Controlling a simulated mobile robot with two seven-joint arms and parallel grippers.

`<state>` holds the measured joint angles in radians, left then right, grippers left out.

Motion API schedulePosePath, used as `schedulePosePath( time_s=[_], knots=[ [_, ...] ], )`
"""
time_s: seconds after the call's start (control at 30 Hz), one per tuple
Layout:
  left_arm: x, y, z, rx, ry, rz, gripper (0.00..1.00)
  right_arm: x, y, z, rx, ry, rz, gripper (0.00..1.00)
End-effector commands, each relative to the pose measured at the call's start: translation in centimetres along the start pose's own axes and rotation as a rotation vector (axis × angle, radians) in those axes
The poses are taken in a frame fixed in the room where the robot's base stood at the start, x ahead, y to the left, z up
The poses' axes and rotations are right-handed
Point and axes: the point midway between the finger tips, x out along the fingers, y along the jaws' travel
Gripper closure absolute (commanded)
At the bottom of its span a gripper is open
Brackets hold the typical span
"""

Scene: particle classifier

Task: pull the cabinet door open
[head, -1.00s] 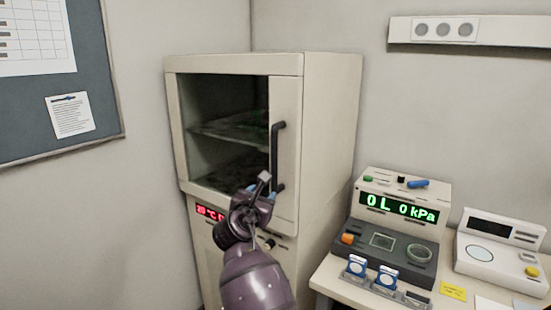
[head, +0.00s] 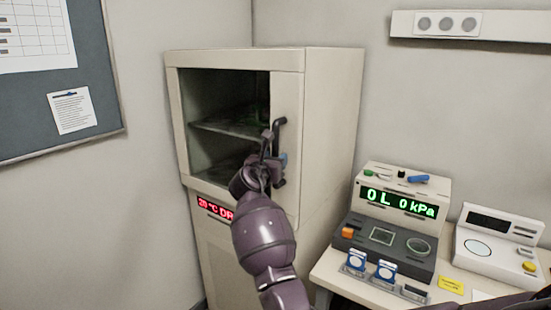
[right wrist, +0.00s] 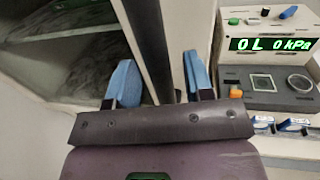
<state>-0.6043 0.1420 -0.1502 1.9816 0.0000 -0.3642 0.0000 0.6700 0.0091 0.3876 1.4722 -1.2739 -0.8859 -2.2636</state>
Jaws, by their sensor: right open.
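The beige cabinet (head: 335,130) stands against the back wall. Its door (head: 287,90) has a glass pane in a beige frame and looks shut. A black vertical handle (head: 281,124) is on the right side of the door. My right gripper (head: 275,150) is at the handle, hiding its lower part. In the right wrist view, the blue-padded fingers of my right gripper (right wrist: 160,80) are apart, and a dark bar, apparently the handle (right wrist: 147,40), runs between them. Contact cannot be told. My left gripper is not in view.
A table (head: 335,270) to the right carries a device with a green display (head: 400,203) and a white instrument (head: 490,245). A red display (head: 213,208) is below the door. A notice board (head: 90,95) hangs at left. The floor left of the cabinet looks clear.

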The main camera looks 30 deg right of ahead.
Motion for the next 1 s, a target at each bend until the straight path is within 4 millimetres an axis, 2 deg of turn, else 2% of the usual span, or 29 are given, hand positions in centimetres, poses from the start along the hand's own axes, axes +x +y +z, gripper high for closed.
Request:
schedulePosePath(
  time_s=[0.17, 0.47, 0.77, 1.0],
  knots=[
    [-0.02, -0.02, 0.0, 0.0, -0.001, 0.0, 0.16, 0.98, -0.03, -0.04, 0.001, 0.001, 0.0, 0.53],
    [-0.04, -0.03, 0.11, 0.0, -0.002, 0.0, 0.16, 1.07, -0.03, -0.03, 0.001, 0.0, 0.0, 0.54],
    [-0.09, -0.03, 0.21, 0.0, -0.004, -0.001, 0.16, 1.05, -0.03, -0.04, 0.001, 0.001, 0.0, 1.0],
    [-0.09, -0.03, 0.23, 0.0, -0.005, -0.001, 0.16, 1.02, 0.03, -0.05, 0.0, 0.001, 0.0, 1.0]
  ],
)
